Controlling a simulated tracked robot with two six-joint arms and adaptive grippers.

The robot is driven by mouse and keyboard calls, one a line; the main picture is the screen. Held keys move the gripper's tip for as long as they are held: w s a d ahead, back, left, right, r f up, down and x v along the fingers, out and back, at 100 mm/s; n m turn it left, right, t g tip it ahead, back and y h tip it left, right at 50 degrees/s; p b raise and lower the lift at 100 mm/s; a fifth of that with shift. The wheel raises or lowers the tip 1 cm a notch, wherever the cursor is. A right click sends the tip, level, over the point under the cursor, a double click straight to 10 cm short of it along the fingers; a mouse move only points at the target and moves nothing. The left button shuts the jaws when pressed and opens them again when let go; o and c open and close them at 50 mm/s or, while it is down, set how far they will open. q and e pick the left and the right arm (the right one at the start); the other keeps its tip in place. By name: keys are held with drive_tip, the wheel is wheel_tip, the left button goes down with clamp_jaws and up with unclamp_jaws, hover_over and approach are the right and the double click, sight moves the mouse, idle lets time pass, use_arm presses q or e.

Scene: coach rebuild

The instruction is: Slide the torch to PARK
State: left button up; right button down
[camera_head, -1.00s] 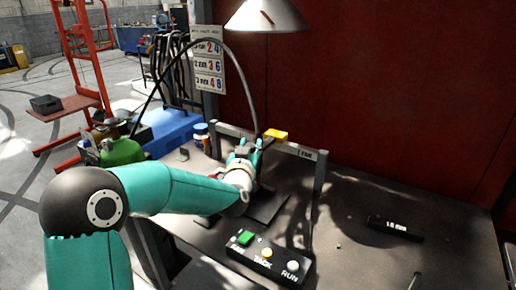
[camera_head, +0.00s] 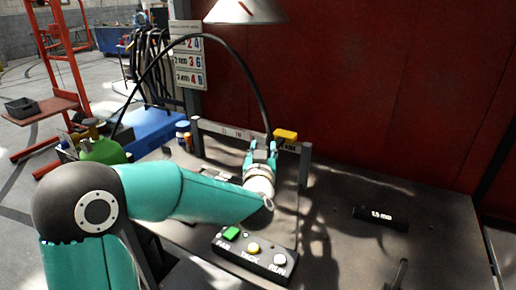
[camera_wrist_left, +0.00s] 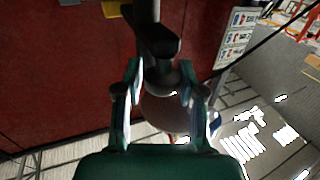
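My left gripper (camera_head: 260,158) is at the rail (camera_head: 225,131) on the bench, left of its right post. In the left wrist view, its fingers (camera_wrist_left: 160,72) sit on both sides of the dark torch (camera_wrist_left: 158,42) and appear closed on it. In the head view the torch is mostly hidden by the gripper; a black hose rises from there and arcs left. A yellow block (camera_head: 285,135) is on the rail just right of the gripper. A marking on the rail below the block is partly hidden and too small to read surely.
A button box (camera_head: 254,254) with green, yellow and white buttons stands in front of the rail. A black block (camera_head: 380,218) lies to the right on the bench (camera_head: 345,245). A lamp (camera_head: 246,10) hangs above. A green cylinder (camera_head: 101,150) stands left, a red wall (camera_head: 385,90) behind.

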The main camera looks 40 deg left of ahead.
use_arm(q)
drive_tip(key=o, duration=0.3)
drive_tip(key=shift+s+d+r, duration=0.1)
drive_tip(key=shift+d, duration=0.1)
drive_tip(key=shift+a, duration=0.1)
drive_tip(key=shift+s, duration=0.15)
drive_tip(key=v, duration=1.1)
drive_tip(key=shift+s+d, duration=0.2)
drive_tip(key=shift+d, duration=0.05)
